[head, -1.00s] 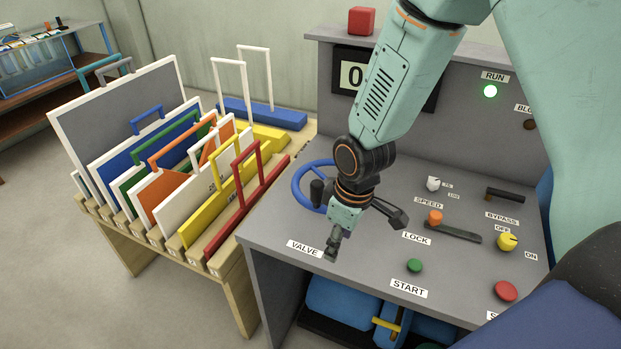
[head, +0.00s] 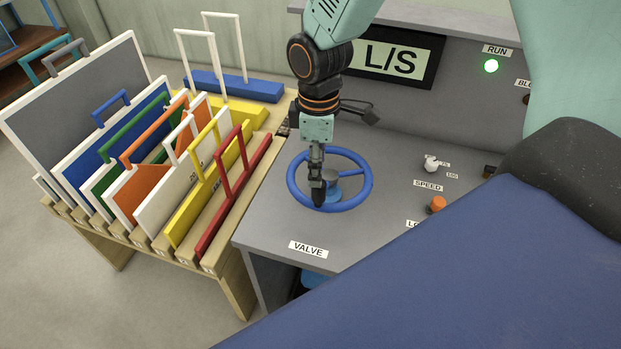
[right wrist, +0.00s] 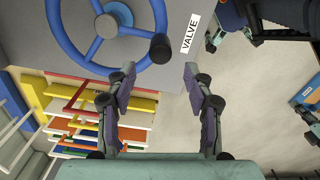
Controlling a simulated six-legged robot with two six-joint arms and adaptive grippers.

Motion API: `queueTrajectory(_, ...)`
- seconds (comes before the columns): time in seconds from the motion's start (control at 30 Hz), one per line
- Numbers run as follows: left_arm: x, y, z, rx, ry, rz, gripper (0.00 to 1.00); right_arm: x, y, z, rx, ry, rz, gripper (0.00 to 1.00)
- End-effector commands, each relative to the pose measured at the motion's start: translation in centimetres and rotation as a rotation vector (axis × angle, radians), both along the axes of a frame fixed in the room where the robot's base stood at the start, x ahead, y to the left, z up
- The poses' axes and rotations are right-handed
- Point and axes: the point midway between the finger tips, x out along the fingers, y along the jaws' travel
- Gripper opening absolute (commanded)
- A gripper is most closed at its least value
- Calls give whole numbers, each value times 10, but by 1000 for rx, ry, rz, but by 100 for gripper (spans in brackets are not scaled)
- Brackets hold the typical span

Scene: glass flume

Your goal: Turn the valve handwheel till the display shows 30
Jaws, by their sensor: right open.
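The blue valve handwheel (head: 366,180) lies flat on the grey console by the VALVE label (head: 308,248). It also shows at the upper left of the right wrist view (right wrist: 72,50), with a dark knob (right wrist: 160,48) on its rim. My right gripper (head: 318,195) points down over the near-left part of the wheel. In the right wrist view its fingers (right wrist: 159,72) are apart, with the knob in line with the gap; I cannot tell whether they touch it. The display (head: 395,58) shows "L/S"; my right arm hides its number. My left gripper is not in view.
A wooden rack (head: 240,285) of colored framed panels stands close left of the console. The SPEED knob (head: 431,163) and orange LOCK knob (head: 437,204) sit right of the wheel. The RUN lamp (head: 491,66) glows green. My blue-covered body hides the lower right.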

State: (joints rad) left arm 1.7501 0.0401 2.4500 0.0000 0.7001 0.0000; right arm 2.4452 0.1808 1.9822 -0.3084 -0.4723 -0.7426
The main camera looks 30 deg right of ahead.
Motion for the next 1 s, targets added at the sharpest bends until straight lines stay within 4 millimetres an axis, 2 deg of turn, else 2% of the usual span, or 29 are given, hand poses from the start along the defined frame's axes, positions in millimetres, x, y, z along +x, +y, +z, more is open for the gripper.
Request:
queueTrajectory(0.17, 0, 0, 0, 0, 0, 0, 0, -6, 0, -11, 1, 6, 2, 52)
queueTrajectory(0.4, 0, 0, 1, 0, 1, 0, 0, -9, -1, -48, 1, 6, 1, 52)
queueTrajectory(0.6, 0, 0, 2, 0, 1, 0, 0, -7, -1, -71, 0, 4, 1, 52)
queueTrajectory(1.0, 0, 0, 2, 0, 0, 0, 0, -3, -1, -78, 0, 1, 2, 52)
